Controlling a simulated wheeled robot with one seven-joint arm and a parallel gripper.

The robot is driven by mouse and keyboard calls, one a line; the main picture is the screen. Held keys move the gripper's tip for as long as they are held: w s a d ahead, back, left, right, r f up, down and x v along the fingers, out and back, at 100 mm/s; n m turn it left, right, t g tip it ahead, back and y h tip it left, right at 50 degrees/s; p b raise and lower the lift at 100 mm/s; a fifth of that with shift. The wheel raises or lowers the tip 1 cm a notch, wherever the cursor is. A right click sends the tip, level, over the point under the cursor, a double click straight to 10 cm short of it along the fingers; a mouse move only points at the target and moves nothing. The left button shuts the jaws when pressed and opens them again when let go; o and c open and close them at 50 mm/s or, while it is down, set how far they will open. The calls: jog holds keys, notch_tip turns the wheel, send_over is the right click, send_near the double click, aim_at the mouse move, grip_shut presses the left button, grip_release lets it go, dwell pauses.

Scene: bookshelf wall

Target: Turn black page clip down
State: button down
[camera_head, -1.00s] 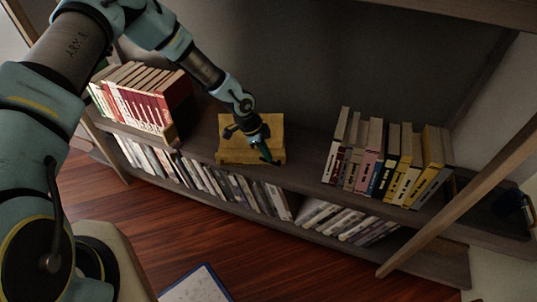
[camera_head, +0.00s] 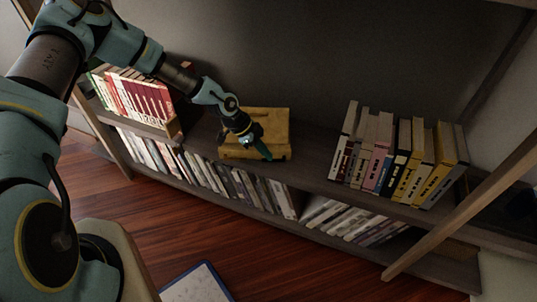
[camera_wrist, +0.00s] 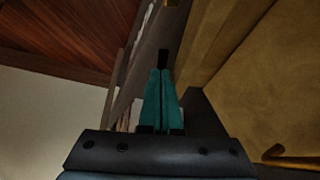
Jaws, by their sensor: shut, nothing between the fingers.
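A yellow-brown wooden stand (camera_head: 270,119) sits on the middle shelf in the head view. It fills the right side of the wrist view (camera_wrist: 262,85). My gripper (camera_head: 264,152) is at the stand's front edge, pointing down and right. In the wrist view its teal fingers (camera_wrist: 163,72) are together and empty, just left of the stand's edge. A small black piece (camera_wrist: 162,58) shows right at the fingertips; it looks like the black page clip, but I cannot tell whether they touch or how it is turned. In the head view my gripper hides part of the stand.
Red and white books (camera_head: 140,98) stand left of the stand, and a mixed row of books (camera_head: 400,160) stands to the right. More books (camera_head: 230,185) fill the shelf below. A gold hook (camera_wrist: 290,158) is on the stand's face.

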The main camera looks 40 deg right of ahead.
jog(key=shift+w+a+f, duration=0.1)
jog(key=shift+a+f, duration=0.05)
jog(key=shift+f, duration=0.1)
dwell(0.4)
jog(key=shift+r, duration=0.1)
